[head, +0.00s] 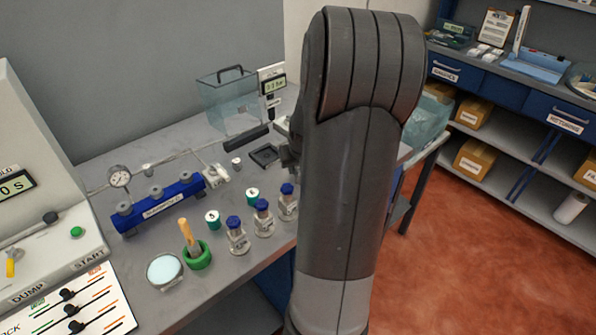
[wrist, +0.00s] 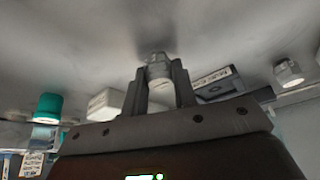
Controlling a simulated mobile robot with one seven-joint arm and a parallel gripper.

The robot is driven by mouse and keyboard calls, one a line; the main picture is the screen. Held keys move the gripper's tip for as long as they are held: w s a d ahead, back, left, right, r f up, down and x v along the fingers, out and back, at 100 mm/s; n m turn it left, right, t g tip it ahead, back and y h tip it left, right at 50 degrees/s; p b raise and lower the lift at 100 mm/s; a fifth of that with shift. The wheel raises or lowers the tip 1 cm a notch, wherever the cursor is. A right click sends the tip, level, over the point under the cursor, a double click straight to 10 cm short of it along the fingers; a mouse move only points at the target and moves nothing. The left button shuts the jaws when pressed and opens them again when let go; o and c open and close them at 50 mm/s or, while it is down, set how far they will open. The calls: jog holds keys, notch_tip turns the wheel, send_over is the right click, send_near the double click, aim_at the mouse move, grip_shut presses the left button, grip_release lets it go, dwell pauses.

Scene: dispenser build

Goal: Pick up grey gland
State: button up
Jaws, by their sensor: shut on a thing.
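The grey gland (wrist: 158,70) is a small ribbed grey fitting in the wrist view. My gripper (wrist: 160,84) is shut on it, with one finger on each side. A dark shadow lies on the tabletop right by the gland; I cannot tell whether it touches the table. In the head view my arm hides the held gland and most of my gripper. A second small grey fitting (wrist: 288,72) stands apart at the right of the wrist view. The head view shows small grey fittings on the table (head: 237,163) and behind the blue manifold (head: 148,170).
Blue-capped bottles (head: 263,222), a green mortar (head: 198,256) and a blue manifold (head: 158,205) stand on the table. A clear tank (head: 228,98) is at the back. The wrist view shows a teal-capped container (wrist: 47,106) and a white block (wrist: 106,103).

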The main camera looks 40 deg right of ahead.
jog(key=shift+c, duration=0.7)
